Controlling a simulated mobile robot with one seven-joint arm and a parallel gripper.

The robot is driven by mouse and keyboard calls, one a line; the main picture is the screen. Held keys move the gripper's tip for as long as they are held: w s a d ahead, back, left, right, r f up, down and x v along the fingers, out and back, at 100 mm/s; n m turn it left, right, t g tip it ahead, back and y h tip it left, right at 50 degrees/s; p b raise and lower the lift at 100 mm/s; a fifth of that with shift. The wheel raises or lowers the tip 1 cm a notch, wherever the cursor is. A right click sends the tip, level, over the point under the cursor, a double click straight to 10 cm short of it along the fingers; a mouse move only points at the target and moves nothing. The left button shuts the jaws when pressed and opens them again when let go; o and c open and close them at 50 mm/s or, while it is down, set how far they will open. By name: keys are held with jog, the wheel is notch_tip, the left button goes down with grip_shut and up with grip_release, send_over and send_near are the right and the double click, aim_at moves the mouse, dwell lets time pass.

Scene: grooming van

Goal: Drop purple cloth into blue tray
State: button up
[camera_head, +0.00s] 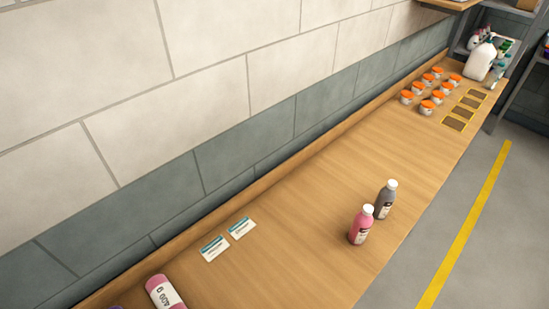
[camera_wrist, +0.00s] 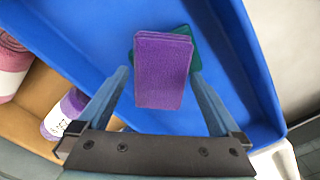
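The purple cloth (camera_wrist: 163,72) is a folded, layered block in the middle of the wrist view. My gripper (camera_wrist: 162,76) has one finger along each side of it, and the fingertips look closed on its edges. The blue tray (camera_wrist: 75,30) fills most of the wrist view below the cloth, with its wall along the right. A dark green piece (camera_wrist: 194,58) shows behind the cloth, mostly hidden by it. The tray and my gripper are not in the head view.
Outside the tray are a purple roll (camera_wrist: 62,115) and a pink roll (camera_wrist: 8,65). The counter's middle is clear.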

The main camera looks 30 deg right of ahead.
jog(key=shift+r, duration=0.1)
notch_tip(320, 180, up, 13)
jog(key=shift+b, duration=0.35)
dwell(0.5)
